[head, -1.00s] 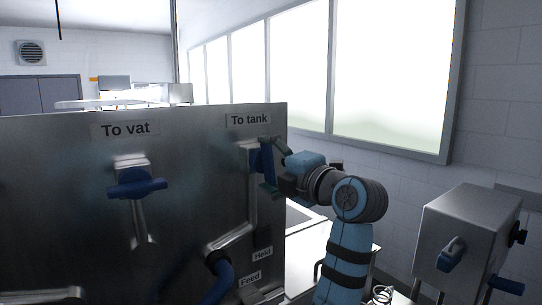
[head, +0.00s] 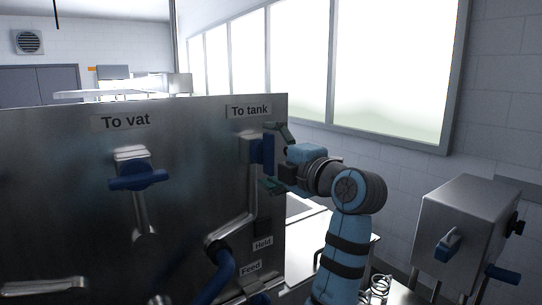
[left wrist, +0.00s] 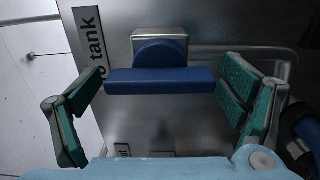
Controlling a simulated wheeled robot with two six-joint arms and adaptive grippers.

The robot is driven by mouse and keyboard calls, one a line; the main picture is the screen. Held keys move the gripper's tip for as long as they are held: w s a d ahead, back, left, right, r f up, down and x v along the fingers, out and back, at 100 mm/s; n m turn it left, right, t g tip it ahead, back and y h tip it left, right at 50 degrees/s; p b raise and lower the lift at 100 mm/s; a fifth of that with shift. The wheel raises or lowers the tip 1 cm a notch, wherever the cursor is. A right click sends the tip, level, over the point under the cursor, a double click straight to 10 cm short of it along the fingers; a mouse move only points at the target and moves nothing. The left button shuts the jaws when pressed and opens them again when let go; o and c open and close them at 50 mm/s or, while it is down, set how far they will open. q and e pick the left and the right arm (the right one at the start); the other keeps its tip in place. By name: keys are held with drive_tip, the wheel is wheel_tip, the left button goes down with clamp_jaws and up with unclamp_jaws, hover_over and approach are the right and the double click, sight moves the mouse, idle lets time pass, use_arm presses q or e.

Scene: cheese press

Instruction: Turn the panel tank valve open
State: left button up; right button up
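The tank valve, under the "To tank" label (head: 249,110) on the steel panel (head: 60,190), has a blue bar handle (head: 268,153) that stands vertical in the head view. In the left wrist view the handle (left wrist: 160,81) lies across the picture, with the rotated label (left wrist: 90,45) at left. My left gripper (head: 277,158) is open in front of the valve. Its green fingers (left wrist: 165,95) are spread beyond both ends of the handle, with visible gaps and nothing held. My right gripper is not in view.
The "To vat" valve (head: 138,178) has a horizontal blue handle left of the tank valve. A steel box with blue handles (head: 465,230) stands at right.

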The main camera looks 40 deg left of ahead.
use_arm(q)
drive_tip(key=shift+d, duration=0.1)
drive_tip(key=v, duration=0.7)
idle(0.5)
